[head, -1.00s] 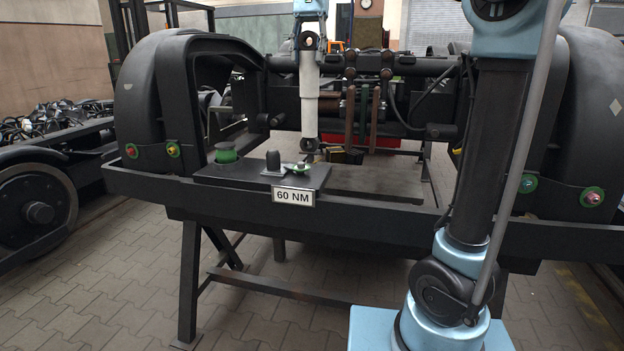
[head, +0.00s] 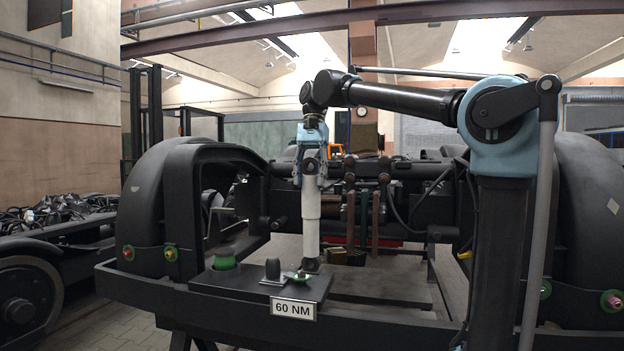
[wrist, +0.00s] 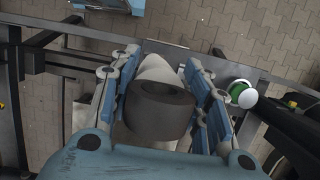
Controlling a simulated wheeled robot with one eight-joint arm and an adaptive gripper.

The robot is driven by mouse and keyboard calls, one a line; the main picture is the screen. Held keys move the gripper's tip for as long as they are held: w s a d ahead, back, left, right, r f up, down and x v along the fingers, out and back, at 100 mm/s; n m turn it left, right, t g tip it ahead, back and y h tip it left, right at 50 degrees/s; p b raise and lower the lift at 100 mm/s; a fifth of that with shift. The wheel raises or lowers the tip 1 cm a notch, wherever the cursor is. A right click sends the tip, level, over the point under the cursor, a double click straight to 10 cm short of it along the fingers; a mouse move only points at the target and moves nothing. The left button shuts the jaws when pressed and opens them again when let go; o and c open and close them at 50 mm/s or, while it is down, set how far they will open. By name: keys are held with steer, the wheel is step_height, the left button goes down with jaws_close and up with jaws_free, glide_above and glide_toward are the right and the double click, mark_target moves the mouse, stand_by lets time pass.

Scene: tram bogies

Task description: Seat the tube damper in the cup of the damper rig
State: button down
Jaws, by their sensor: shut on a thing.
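My gripper (head: 312,165) is shut on the upper part of the tube damper (head: 311,215), a pale grey-white tube with dark ends. The damper hangs upright over the black bench plate (head: 315,290). In the wrist view the damper's dark upper end (wrist: 160,105) sits between the two blue fingers. Which part is the rig's cup is unclear, and the foot of the damper is hidden in the wrist view.
A dark knob (head: 272,269) on a silver base and a green cylinder (head: 225,260) stand left of the damper on the plate. A "60 NM" sign (head: 293,309) is at its front. The black bogie frame (head: 175,200) surrounds the area.

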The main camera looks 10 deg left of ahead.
glide_above(309, 218)
steer(key=w, duration=0.1)
steer(key=shift+w+f, duration=0.2)
steer(key=shift+f, duration=2.85)
steer(key=c, duration=0.9)
jaws_free()
steer(key=shift+o, duration=0.2)
steer(key=shift+f, duration=0.1)
steer(key=v, duration=1.7)
steer(key=shift+r, duration=0.3)
steer(key=shift+s+d+f, duration=0.1)
